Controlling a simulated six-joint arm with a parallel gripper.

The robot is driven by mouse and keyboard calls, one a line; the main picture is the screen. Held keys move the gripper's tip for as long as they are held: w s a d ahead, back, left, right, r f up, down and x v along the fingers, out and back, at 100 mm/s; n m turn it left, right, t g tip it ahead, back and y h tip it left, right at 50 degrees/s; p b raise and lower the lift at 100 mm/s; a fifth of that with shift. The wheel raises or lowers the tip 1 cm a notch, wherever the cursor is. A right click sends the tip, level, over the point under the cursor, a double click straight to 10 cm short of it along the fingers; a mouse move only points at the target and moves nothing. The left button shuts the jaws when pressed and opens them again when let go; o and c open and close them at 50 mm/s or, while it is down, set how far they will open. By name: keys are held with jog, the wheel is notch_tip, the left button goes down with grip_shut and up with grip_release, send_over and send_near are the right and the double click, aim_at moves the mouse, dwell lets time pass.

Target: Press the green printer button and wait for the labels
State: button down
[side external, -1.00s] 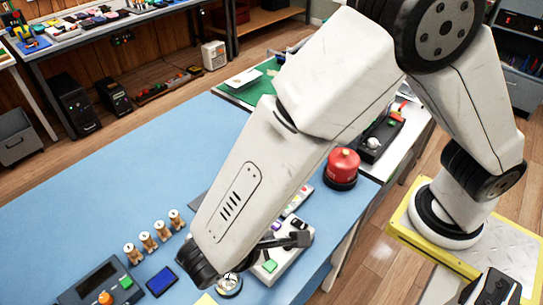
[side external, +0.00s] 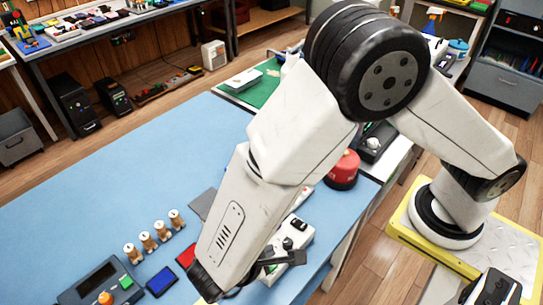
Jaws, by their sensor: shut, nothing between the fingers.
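A white box (side external: 295,236) sits at the right edge of the blue table, partly behind my forearm. A green button (side external: 270,268) on it is only partly seen. My gripper (side external: 288,258) is shut and empty, low over the front of this box near that button. Its fingertips are not clear, so I cannot tell whether it touches the button. A dark grey device (side external: 90,285) at the lower left has a display, an orange button (side external: 106,298) and another green button (side external: 126,282). No labels can be made out.
Several small wooden pegs (side external: 146,241) stand in a row beside a blue pad (side external: 160,281). A red pad (side external: 186,255) and a grey pad (side external: 203,204) lie by my forearm. A red canister (side external: 343,168) stands at the right. The table's (side external: 110,185) back left is clear.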

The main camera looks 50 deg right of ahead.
jog(key=shift+f, duration=1.5)
jog(key=shift+f, duration=0.9)
dwell(2.1)
jog(key=shift+r, duration=0.9)
jog(key=shift+r, duration=0.1)
jog(key=shift+r, duration=2.4)
